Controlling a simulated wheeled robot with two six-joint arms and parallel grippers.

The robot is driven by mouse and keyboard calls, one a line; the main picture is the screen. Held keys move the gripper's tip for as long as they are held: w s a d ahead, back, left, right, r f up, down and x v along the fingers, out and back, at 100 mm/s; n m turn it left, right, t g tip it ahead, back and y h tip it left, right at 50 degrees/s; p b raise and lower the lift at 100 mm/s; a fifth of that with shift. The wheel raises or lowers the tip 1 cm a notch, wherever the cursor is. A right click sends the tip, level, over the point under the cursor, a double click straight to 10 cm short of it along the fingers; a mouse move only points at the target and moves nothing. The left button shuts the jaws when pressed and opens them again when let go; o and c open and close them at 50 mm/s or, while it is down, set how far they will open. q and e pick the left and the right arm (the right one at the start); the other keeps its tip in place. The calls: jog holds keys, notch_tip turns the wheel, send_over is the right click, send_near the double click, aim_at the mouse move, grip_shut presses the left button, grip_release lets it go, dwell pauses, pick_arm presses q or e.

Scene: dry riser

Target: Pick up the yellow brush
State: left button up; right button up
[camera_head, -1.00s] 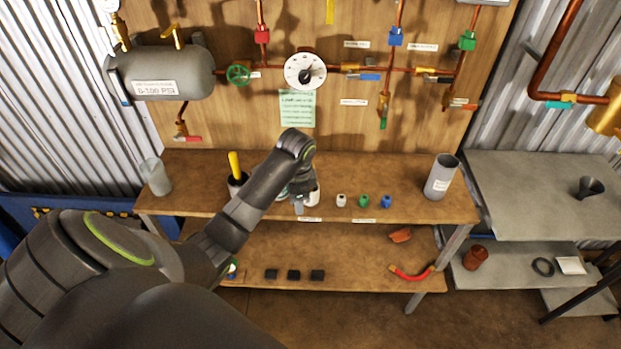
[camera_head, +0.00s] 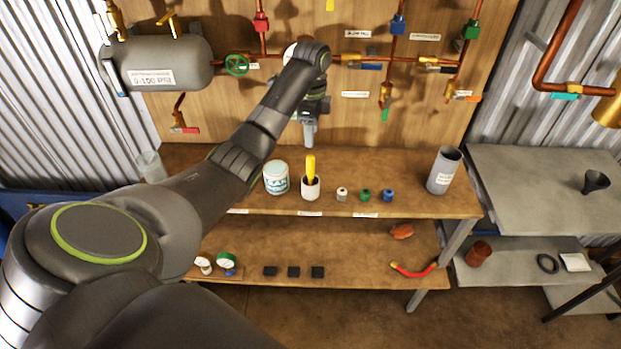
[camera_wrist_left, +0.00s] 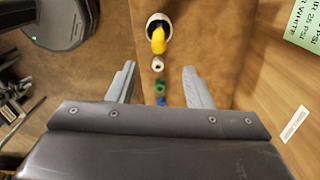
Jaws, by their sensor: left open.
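The yellow brush (camera_head: 310,167) stands upright in a small white cup (camera_head: 311,188) on the upper shelf of the bench, its yellow handle sticking up. My left gripper (camera_head: 309,140) is open and empty, above the handle and pointing down in the head view. In the left wrist view, the brush (camera_wrist_left: 158,41) and the cup (camera_wrist_left: 152,22) lie beyond the open fingers of the gripper (camera_wrist_left: 159,68), with nothing between the fingertips. The brush's lower part is hidden inside the cup. My right gripper is in neither view.
A white labelled can (camera_head: 276,178) stands close left of the cup. White, green (camera_head: 365,194) and blue small pieces stand to its right, then a grey cylinder (camera_head: 443,171). Pipes and valves cover the board behind. My left arm hides the shelf's left part.

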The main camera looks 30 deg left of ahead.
aim_at(311, 156)
pick_arm(q)
notch_tip(311, 156, down, 8)
jog(key=b, duration=0.6)
jog(key=shift+f, duration=0.2)
jog(key=shift+f+b, duration=0.3)
jog(key=shift+f, duration=0.1)
jog(key=f+p, duration=0.1)
jog(key=f, duration=0.1)
jog(key=f+p, duration=0.1)
jog(key=f, duration=0.1)
jog(key=shift+s, duration=0.2)
jog(key=shift+a+f, duration=0.1)
jog(key=shift+f, duration=0.55)
grip_shut()
